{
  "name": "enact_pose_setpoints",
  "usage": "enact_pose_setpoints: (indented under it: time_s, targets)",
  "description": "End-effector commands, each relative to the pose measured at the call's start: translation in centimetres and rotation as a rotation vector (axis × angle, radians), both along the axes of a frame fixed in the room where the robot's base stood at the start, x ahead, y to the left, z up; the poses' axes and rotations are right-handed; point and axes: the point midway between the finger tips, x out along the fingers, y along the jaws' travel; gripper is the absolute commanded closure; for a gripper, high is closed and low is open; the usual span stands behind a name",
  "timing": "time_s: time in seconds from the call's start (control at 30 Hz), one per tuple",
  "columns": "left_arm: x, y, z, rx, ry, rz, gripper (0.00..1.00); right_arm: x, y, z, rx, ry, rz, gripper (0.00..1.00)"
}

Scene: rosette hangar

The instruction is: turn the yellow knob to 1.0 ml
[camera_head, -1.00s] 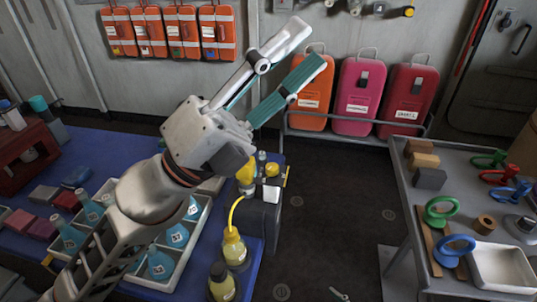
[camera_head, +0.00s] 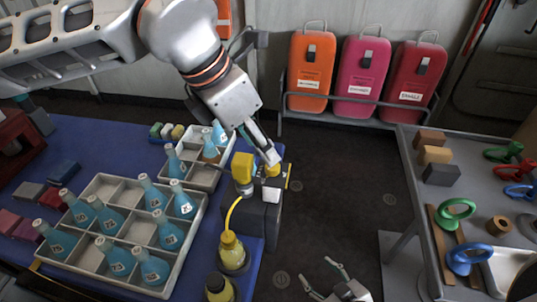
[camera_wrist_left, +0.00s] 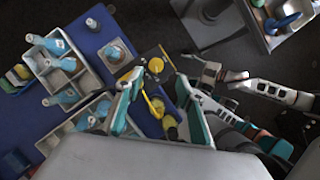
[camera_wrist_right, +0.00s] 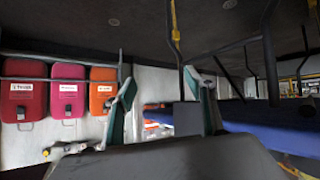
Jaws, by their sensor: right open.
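The yellow knob (camera_head: 272,169) is the round yellow piece on top of a dark dispenser (camera_head: 258,219), right of its yellow pump head (camera_head: 243,167). No scale reading is legible. My left gripper (camera_head: 268,156) reaches down from above, its fingertips right at the knob and partly covering it. In the left wrist view the left gripper (camera_wrist_left: 160,80) is open, its teal fingers apart, with the knob (camera_wrist_left: 155,65) near the tips between them. Whether they touch it is unclear. My right gripper (camera_head: 322,276) is open and empty at the bottom, well away from the dispenser.
A yellow tube runs from the pump head to a yellow-capped bottle (camera_head: 232,254). Racks of blue flasks (camera_head: 172,272) stand left on the blue table. A grey cart (camera_head: 408,160) with rings and blocks is at right. The floor between is clear.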

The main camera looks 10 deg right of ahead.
Motion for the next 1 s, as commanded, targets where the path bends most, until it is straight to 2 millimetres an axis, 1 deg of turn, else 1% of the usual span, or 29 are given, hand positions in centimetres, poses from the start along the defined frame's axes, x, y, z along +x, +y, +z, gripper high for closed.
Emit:
enact_pose_setpoints:
  time_s: [0.07,0.17,0.4,0.6,0.73,1.0]
  targets:
    - [0.5,0.5,-0.1,0.021,-0.011,0.015,0.62,0.0,0.0,0.0,0.000,0.000,0.000,0.45]
    - [0.7,0.3,-0.9,0.025,-0.012,0.016,0.62,-0.1,0.0,-0.1,-0.001,0.002,0.000,0.45]
    - [1.0,-1.1,-4.3,0.023,-0.007,0.015,0.62,-1.0,-0.1,-0.8,-0.003,0.019,0.000,0.45]
    - [1.4,-1.9,-6.5,0.022,-0.010,0.015,0.62,-1.3,-0.1,-1.1,-0.004,0.024,0.000,0.45]
    - [1.5,-2.2,-7.1,0.021,-0.009,0.014,0.62,-1.1,-0.2,-0.9,-0.005,0.021,0.000,0.45]
    - [1.5,-2.2,-7.1,0.021,-0.011,0.015,0.62,-0.4,-0.2,-0.5,-0.006,0.008,0.000,0.45]
